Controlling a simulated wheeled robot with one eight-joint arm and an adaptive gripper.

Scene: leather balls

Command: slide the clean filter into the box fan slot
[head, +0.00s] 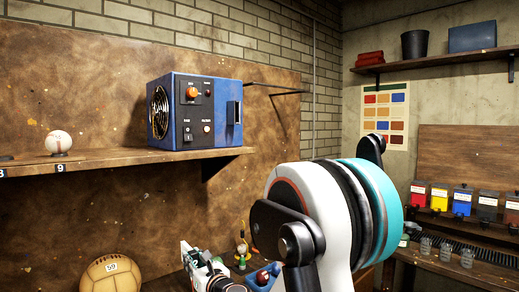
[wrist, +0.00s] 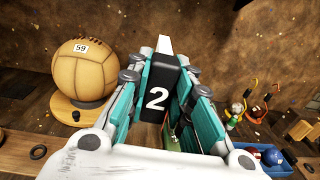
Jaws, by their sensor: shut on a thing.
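The blue box fan (head: 208,113) stands on a wooden shelf, its round grille facing left and its knobs toward me. A dark upright slot-like opening (head: 234,112) shows at its right side. My gripper (wrist: 160,85) is shut on a dark piece marked 2 (wrist: 157,93), with a pale end (wrist: 164,45) beyond it. I cannot tell whether this piece is the clean filter; much of it is hidden by the fingers. In the head view my gripper is low, below the shelf and apart from the fan, partly cut off by the frame.
A white ball (head: 58,142) sits on the shelf (head: 110,158) left of the fan. A large tan ball marked 59 (wrist: 83,70) rests on a wooden base. A blue tray (wrist: 270,160) with small items lies at right. Shelf space between white ball and fan is clear.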

